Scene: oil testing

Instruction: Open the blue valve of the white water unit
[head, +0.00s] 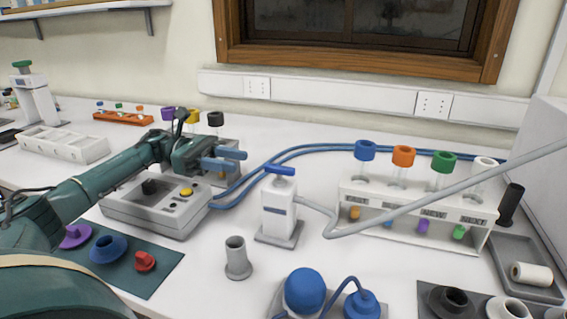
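The white water unit (278,212) stands upright on the table near the middle, on a grey base. Its blue valve (280,170) is a short bar across the top, lying roughly left to right in the picture. My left gripper (241,162) is to the left of the valve and close to it in the picture, not touching it. Its two blue fingers show a small gap with nothing between them. My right gripper is not in view.
A grey hose (420,204) runs from the unit to the right, in front of a white tube rack (490,212). Blue hoses (300,151) pass behind the unit. A grey instrument box (155,213) lies below my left arm. A grey cylinder (237,258) stands in front.

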